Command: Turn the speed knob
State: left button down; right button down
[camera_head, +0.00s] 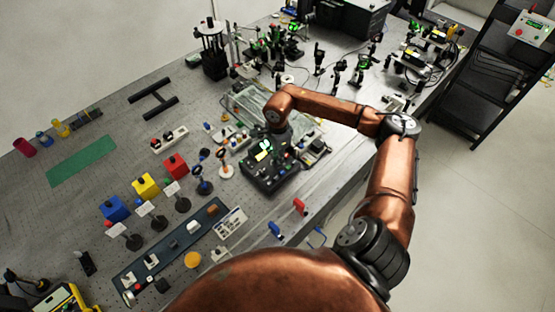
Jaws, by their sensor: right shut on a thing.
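A black control box (262,183) with small knobs and lit green-yellow marks stands on the grey perforated bench, near its right edge. My copper right arm reaches over the bench from the right and bends down to this box. My right gripper (268,150) points down at the top of the box and is shut on a small knob there. The gripper's fingers and the wrist hide most of that knob, so its turn angle cannot be seen. My left gripper is not in view.
Red (175,166), yellow (145,186) and blue (114,208) blocks stand left of the box, with small posts before them. A dark tray (170,252) lies nearer. Optics crowd the far bench. A black rack (485,90) stands right, beyond clear floor.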

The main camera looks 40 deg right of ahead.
jog(key=shift+r, duration=0.1)
dwell(0.3)
jog(key=c, duration=2.2)
grip_release()
jog(key=shift+o, duration=0.2)
notch_tip(320, 180, up, 12)
